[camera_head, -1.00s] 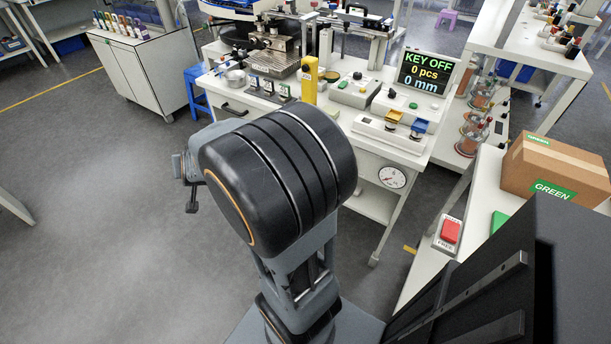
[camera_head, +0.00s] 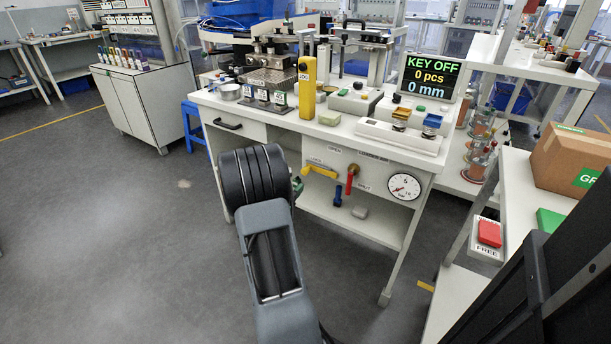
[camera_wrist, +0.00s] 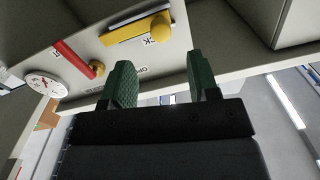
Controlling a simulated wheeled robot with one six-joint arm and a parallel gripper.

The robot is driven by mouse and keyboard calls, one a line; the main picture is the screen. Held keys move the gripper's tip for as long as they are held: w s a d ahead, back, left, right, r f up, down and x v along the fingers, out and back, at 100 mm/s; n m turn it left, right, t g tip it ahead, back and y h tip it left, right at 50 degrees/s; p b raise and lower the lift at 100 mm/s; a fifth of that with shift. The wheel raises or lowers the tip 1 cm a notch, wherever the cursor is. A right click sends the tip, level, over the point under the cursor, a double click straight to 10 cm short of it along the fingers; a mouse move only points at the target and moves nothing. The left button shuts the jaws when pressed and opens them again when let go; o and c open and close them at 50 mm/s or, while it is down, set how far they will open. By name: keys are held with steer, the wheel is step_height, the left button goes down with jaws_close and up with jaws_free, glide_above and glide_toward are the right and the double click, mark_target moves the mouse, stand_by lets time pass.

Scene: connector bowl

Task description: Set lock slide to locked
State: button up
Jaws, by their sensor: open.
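The lock slide (camera_head: 320,172) is a yellow bar on the front panel of the white workbench, under lettering that seems to read LOCK. Its round yellow knob (camera_wrist: 160,28) is at the left end in the head view and at the right end of the slide (camera_wrist: 128,30) in the wrist view, which sees the panel turned over. My gripper (camera_wrist: 160,62) is open and empty, its two green fingers pointing towards the panel, short of the knob. In the head view my arm hides most of the gripper; only a bit of green shows beside the slide.
A red lever (camera_head: 351,178) and a pressure gauge (camera_head: 404,187) sit right of the slide. A blue handle (camera_head: 338,195) hangs below. The drawer handle (camera_head: 228,124) protrudes at left. A display (camera_head: 430,77) reads KEY OFF. A red button (camera_head: 489,233) is on the right. Floor at left is clear.

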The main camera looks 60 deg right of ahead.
mark_target(304, 173)
steer(key=d+b, duration=0.2)
steer(key=d, duration=0.7)
steer(key=shift+d, duration=0.1)
jaws_close()
stand_by(0.4)
